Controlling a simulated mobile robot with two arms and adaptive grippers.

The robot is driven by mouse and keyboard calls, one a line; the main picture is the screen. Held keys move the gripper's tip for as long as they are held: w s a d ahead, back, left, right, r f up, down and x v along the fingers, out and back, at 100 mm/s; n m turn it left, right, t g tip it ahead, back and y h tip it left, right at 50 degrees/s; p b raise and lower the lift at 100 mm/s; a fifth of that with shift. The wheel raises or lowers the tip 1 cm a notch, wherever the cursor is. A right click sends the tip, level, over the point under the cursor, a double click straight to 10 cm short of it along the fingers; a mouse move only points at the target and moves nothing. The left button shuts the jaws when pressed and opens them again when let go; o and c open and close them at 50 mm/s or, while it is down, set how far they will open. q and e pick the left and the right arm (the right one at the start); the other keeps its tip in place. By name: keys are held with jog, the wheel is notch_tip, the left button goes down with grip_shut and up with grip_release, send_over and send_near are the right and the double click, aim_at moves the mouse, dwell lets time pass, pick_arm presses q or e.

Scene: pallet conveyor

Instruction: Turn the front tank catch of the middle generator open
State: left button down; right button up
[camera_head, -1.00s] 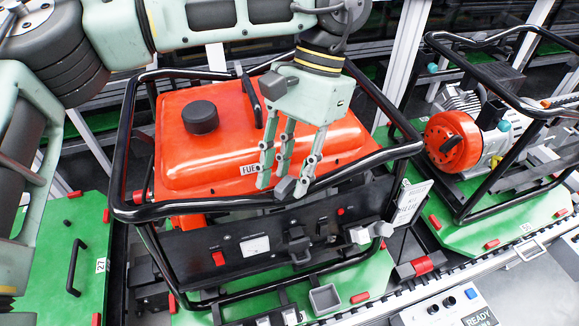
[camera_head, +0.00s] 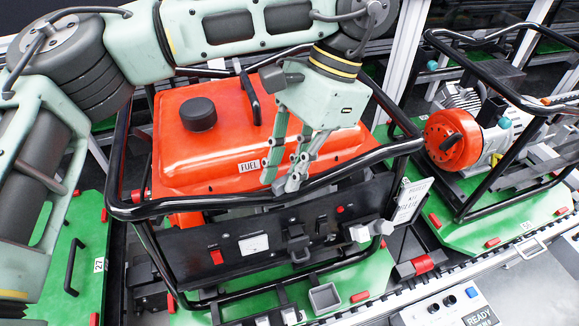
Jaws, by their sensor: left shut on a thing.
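The middle generator has a red-orange fuel tank (camera_head: 225,150) with a black cap, inside a black tube frame (camera_head: 150,212). My left gripper (camera_head: 285,183) reaches down over the tank's front right part. Its fingers are shut on the small grey front tank catch (camera_head: 279,187), at the tank's front edge just behind the top frame bar. The fingers hide most of the catch, so I cannot tell how far it is turned.
The frame's front bar passes close to the fingertips. Below it is a black front panel (camera_head: 190,252) with switches and a grey knob. Another framed machine with a red-orange round cover (camera_head: 452,140) stands at the right. A green pallet (camera_head: 90,240) lies at the left.

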pick_arm(q)
jog(key=shift+m, duration=0.4)
jog(key=c, duration=1.8)
grip_release()
jog(key=shift+r, duration=0.1)
jog(key=v, duration=0.7)
jog(key=shift+r, duration=0.15)
jog(key=shift+d, duration=0.15)
